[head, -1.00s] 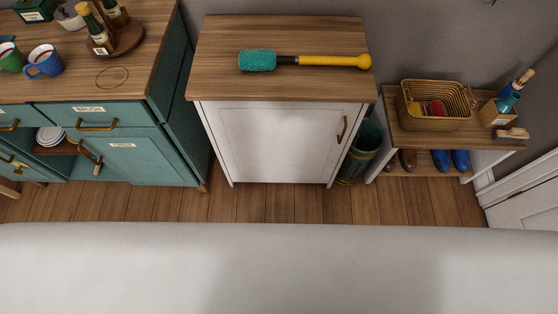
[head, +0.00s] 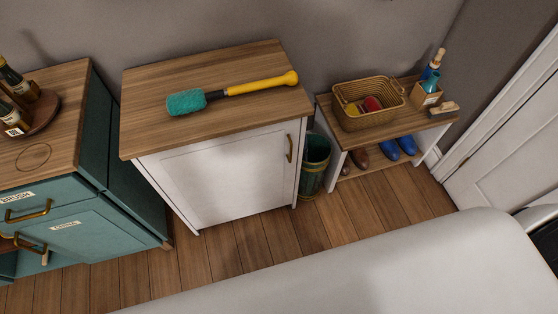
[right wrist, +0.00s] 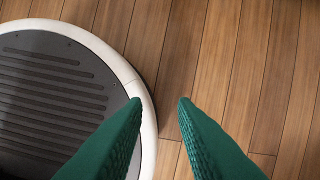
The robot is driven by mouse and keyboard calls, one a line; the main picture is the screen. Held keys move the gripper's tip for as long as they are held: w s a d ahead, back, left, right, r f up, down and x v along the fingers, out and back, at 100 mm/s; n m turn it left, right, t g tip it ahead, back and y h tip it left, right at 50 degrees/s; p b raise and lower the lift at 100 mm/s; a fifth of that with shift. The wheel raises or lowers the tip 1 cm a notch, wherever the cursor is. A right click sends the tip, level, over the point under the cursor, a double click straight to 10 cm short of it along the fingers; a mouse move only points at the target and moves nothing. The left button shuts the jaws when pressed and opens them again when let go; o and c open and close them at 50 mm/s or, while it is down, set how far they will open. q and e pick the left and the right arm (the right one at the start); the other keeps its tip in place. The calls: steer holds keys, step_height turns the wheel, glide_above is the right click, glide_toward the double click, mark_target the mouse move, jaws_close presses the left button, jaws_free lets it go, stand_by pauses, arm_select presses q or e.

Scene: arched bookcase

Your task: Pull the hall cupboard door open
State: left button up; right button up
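The hall cupboard (head: 170,148) is a white cabinet with a wooden top, standing against the wall in the head view. Its white door (head: 222,174) is closed, with a brass handle (head: 290,148) upright near the door's right edge. My right gripper (right wrist: 160,102) shows in the right wrist view as two green fingers, spread apart with nothing between them. It points down over the wooden floor beside my round base, away from the cupboard. My left gripper is not in any view.
A teal-headed duster with a yellow handle (head: 262,86) lies on the cupboard top. A teal cabinet (head: 100,225) stands to the left. A dark green bin (head: 313,165) and a low shoe bench (head: 335,150) with a basket (head: 368,120) stand to the right. Wooden floor (head: 240,248) before the cupboard is clear.

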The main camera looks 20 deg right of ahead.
steer(key=w+t+b, duration=0.4)
steer(key=w+b, duration=0.2)
steer(key=w, duration=0.8)
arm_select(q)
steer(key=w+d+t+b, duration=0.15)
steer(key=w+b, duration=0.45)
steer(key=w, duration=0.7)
arm_select(e)
steer(key=t+y+b, duration=0.3)
steer(key=t+b, duration=0.5)
steer(key=t, duration=0.3)
glide_toward(291, 154)
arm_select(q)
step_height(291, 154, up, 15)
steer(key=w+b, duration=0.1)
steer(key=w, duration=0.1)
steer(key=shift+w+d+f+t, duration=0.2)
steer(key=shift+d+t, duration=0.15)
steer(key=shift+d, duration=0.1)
arm_select(e)
steer(key=shift+w+a, duration=0.3)
steer(key=shift+w, duration=1.4)
steer(key=shift+w+a, duration=0.25)
steer(key=shift+w, duration=1.5)
steer(key=shift+w+a, duration=0.3)
steer(key=shift+w, duration=1.4)
jaws_close()
